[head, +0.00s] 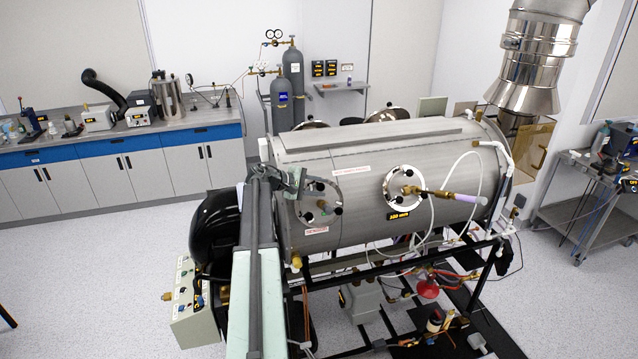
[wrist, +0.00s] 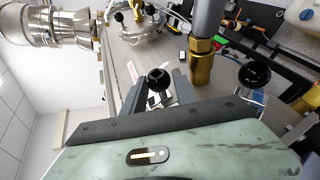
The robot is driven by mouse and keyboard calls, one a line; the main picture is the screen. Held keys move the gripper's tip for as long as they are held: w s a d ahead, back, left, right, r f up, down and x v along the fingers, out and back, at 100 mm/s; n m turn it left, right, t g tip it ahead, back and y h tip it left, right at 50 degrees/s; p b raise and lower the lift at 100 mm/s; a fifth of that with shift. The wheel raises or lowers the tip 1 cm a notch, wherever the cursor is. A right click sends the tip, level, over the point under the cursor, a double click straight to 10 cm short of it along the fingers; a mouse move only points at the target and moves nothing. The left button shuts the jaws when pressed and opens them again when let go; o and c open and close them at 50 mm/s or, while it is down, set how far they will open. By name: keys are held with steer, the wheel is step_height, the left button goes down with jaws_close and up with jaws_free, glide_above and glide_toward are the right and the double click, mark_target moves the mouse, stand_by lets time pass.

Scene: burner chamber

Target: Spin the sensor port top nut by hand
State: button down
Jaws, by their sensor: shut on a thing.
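The sensor port (head: 326,196) is a round flange on the left part of the steel chamber's side, with black knob nuts around it. My gripper (head: 303,182) reaches it at its upper left, beside the top nut (head: 318,187). In the wrist view my gripper (wrist: 159,92) has its two grey fingers on either side of a black round nut (wrist: 158,78), closed on it. The port's brass fitting (wrist: 202,66) stands just right of the fingers, with a grey rod above it. Another black nut (wrist: 254,74) is further right, apart from the gripper. The fingertips are partly hidden by the nut.
A second round port (head: 404,186) with a brass fitting and white tube is to the right on the steel chamber (head: 380,150). A black frame, hoses and a red funnel (head: 428,287) lie below. A control box (head: 195,300) stands at lower left. Open floor lies left.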

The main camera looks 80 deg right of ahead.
stand_by(0.4)
steer(key=c, duration=1.1)
jaws_free()
steer(key=shift+c, duration=0.2)
steer(key=shift+w+a+r, duration=0.1)
steer(key=shift+w+r, duration=0.05)
steer(key=w+a, duration=0.7)
steer(key=w, duration=0.3)
steer(key=shift+w+a, duration=0.15)
steer(key=shift+a, duration=0.2)
